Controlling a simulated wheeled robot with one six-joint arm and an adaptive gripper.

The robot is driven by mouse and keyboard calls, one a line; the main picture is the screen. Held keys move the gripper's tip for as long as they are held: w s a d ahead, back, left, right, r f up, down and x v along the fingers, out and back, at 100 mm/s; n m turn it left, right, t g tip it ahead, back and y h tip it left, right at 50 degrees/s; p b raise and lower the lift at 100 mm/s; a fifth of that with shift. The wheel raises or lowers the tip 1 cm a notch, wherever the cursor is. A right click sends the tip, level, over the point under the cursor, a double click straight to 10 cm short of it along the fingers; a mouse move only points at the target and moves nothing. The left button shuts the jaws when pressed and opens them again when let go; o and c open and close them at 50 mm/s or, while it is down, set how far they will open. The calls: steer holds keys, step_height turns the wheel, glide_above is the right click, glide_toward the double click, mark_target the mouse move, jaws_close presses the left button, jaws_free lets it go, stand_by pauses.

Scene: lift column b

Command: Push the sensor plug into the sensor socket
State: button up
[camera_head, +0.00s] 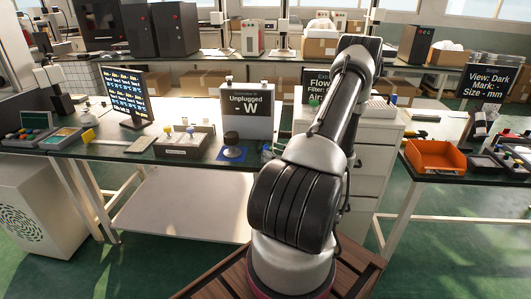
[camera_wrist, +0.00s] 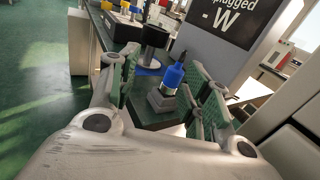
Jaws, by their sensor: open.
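In the wrist view a blue plug (camera_wrist: 174,76) with a black top stands upright in a small grey block (camera_wrist: 161,99) on the dark green bench. It leans slightly to the right in the picture. My gripper (camera_wrist: 163,60) is open, its green-padded fingers to the left and right of the plug; I cannot tell if either touches it. In the head view my arm hides the gripper. I cannot make out a separate sensor socket.
White drawers (camera_head: 365,157) stand to the right. An orange bin (camera_head: 435,156) sits on the right bench.

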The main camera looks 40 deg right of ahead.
steer(key=shift+m+h, duration=0.9)
steer(key=w, duration=0.2)
steer(key=w+d+f, duration=0.1)
steer(key=w, duration=0.1)
steer(key=w+f, duration=0.1)
steer(key=w, duration=0.1)
steer(key=shift+w+d, duration=0.3)
steer(key=shift+w, duration=0.05)
jaws_close()
